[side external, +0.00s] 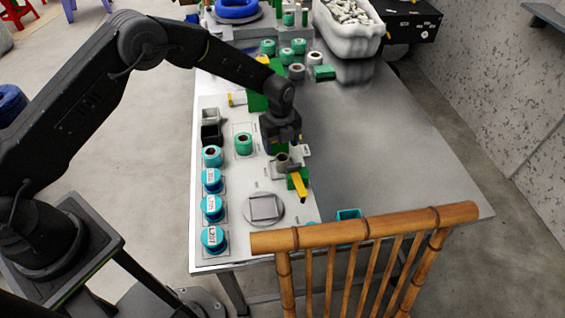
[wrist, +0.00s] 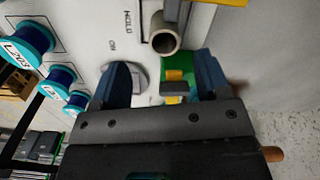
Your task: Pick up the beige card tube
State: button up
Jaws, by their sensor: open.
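The beige card tube (side external: 282,161) stands on the white board below my gripper in the side view. In the wrist view the tube (wrist: 165,42) shows its round open end, ahead of the fingers and roughly centred between them. My gripper (side external: 285,147) is open and points down over the tube area. In the wrist view the gripper (wrist: 164,82) has its two dark blue fingers spread, with nothing held. The tube's lower part is partly hidden, and its exact gap from the fingers is hard to tell.
A green block with a yellow piece (side external: 298,183) is close beside the tube. A green spool (side external: 243,143) and several teal spools (side external: 212,208) stand to the left. A round grey plate (side external: 263,209) lies in front. A bamboo chair (side external: 365,228) stands at the near edge. The right tabletop is clear.

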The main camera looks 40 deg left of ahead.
aim_at(282, 156)
jog(key=f, duration=0.6)
jog(key=shift+w+d+f, duration=0.15)
jog(key=shift+w+f, duration=0.05)
jog(key=c, duration=1)
